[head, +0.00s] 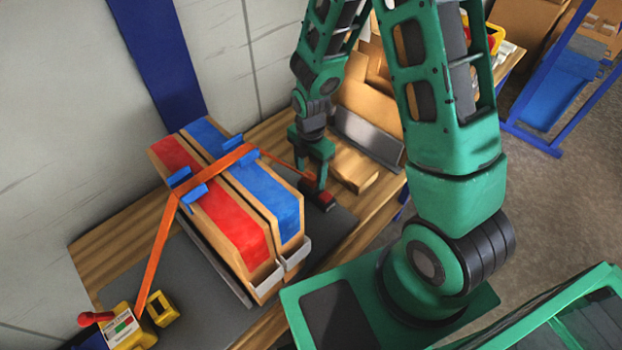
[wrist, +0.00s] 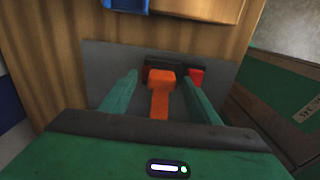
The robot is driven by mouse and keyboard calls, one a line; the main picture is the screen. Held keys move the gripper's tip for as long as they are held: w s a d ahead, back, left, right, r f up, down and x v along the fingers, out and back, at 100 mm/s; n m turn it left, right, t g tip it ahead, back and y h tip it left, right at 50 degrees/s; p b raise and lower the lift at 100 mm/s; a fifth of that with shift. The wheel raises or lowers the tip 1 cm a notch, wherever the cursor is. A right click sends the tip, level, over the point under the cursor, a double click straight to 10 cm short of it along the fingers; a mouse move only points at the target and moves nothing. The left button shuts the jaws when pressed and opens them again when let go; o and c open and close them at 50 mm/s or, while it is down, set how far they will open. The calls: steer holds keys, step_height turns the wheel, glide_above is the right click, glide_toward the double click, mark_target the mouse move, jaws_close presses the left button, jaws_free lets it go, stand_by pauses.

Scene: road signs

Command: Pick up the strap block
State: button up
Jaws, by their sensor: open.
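The strap block, a small dark block with red parts (head: 325,198), lies on the grey mat at the right end of the orange strap, beside the strapped blocks. In the wrist view, the strap block (wrist: 197,76) shows just beyond the fingertips, with the orange strap (wrist: 159,100) running between the fingers. My gripper (head: 316,183) points down over it with its fingers apart. In the wrist view, my gripper (wrist: 158,78) is open, one finger on each side of the strap. I cannot tell whether the fingers touch the block.
Two wooden pieces with red (head: 215,205) and blue (head: 255,180) tops stand left of my gripper under the orange strap. A yellow ratchet box (head: 130,325) is at the lower left. Cardboard boxes (head: 370,90) stand behind on the wooden table (head: 95,245).

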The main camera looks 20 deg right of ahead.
mark_target(310, 175)
steer(key=shift+f, duration=0.8)
steer(key=c, duration=1.2)
steer(key=shift+o, duration=0.2)
steer(key=shift+r, duration=0.1)
steer(key=shift+r, duration=4.9)
steer(key=o, duration=0.4)
steer(key=shift+c, duration=0.8)
